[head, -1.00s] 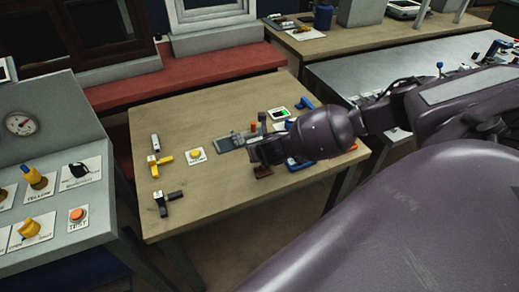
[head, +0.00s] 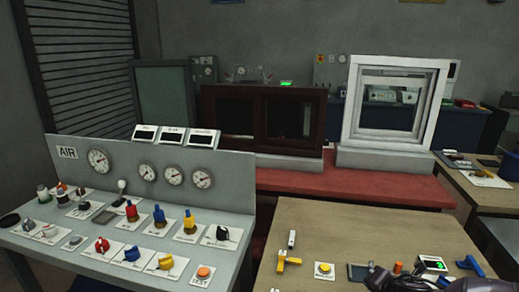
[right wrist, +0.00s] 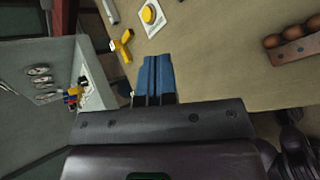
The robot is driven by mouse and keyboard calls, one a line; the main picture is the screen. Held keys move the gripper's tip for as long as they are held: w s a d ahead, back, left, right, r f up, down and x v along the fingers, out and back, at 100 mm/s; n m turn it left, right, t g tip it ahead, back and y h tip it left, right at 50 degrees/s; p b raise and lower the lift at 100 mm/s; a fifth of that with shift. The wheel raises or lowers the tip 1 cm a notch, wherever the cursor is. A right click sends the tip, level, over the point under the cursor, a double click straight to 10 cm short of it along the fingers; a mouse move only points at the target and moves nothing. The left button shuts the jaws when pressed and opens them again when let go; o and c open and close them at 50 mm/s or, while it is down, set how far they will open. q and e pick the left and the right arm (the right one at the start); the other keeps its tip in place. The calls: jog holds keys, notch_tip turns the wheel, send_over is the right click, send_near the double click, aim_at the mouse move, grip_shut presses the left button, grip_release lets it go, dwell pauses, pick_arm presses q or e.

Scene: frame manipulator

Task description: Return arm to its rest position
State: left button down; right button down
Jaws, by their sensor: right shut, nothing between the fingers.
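My right gripper (right wrist: 155,78) is shut and empty in the right wrist view, its two blue fingers side by side. It hangs over the wooden table (right wrist: 215,75). In the head view only a dark part of my arm shows at the bottom edge, low right, in front of that table (head: 370,225); the gripper itself is out of that picture. My left arm is not in view.
A yellow-handled valve (head: 288,262) and a yellow button (head: 323,269) lie on the table. A grey AIR control panel (head: 150,160) with gauges and knobs stands left. A red bench (head: 350,188) with dark and white window frames (head: 395,100) runs behind.

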jog(key=s+a+r+m+t+y, duration=0.1)
jog(key=s+a+m+y, duration=0.2)
jog(key=a+m, duration=0.4)
jog(key=s+a+r+m+t+y, duration=0.1)
jog(key=s+a+m+t+y, duration=0.1)
jog(key=a+m, duration=0.45)
jog(key=s+d+f+m+h, duration=0.3)
jog(key=s+d+f+m, duration=0.2)
jog(key=s, duration=0.5)
jog(key=s+d+f+m+g+h, duration=0.1)
jog(key=s+d+f+m+h, duration=0.2)
jog(key=s, duration=0.7)
notch_tip(320, 180, down, 4)
jog(key=d+m, duration=0.2)
jog(key=m, duration=0.2)
jog(key=shift+s+f+g+b, duration=0.2)
jog(key=shift+s+g+b, duration=0.05)
jog(key=shift+g+b, duration=0.1)
